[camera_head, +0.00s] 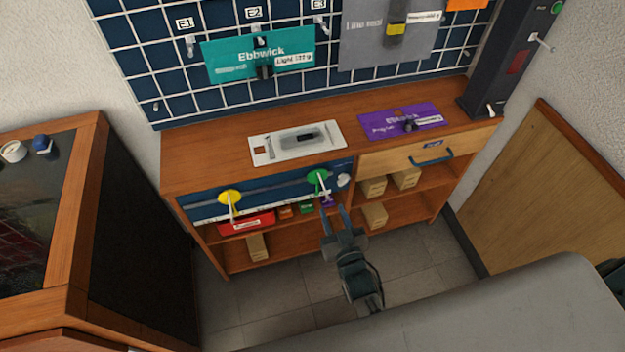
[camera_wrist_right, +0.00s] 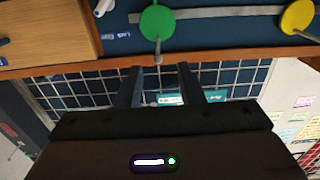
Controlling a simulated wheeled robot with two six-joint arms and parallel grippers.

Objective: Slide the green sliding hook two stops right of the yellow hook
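The green sliding hook (camera_head: 318,180) sits toward the right end of a grey rail on the blue front panel of the bench. The yellow hook (camera_head: 230,198) sits on the same rail, to its left. In the right wrist view, which looks inverted, the green hook (camera_wrist_right: 157,23) is just beyond the fingers and the yellow hook (camera_wrist_right: 298,17) is at the right edge. My right gripper (camera_head: 334,212) is open and empty, just below and in front of the green hook; its two fingers (camera_wrist_right: 160,84) show apart. My left gripper is not in view.
A white knob (camera_head: 343,180) is right of the green hook, close to the drawer with a blue handle (camera_head: 432,160). A numbered scale strip runs under the rail. Shelves below hold a red box (camera_head: 246,223) and several small boxes. Floor in front is clear.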

